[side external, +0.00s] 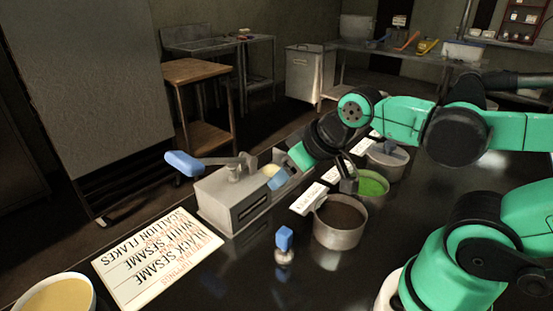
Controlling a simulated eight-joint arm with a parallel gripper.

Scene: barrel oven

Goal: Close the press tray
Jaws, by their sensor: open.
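The press (235,198) is a grey metal box with a slot in its front face and a lever with a blue handle (183,163) reaching out to the left. Its tray (288,186) appears to stick out from the right end of the box. My gripper (345,180) is open, just right of the tray, pointing down near the bowl of green flakes. The arm's wrist hides part of the area behind the tray. I cannot tell whether a finger touches the tray.
A metal pot of dark seeds (340,222), the green-filled bowl (372,187) and another pot (387,158) stand on the right. A blue-handled tool (284,245) stands in front. A sign board (158,258) and a yellow-filled bowl (56,294) lie at the left.

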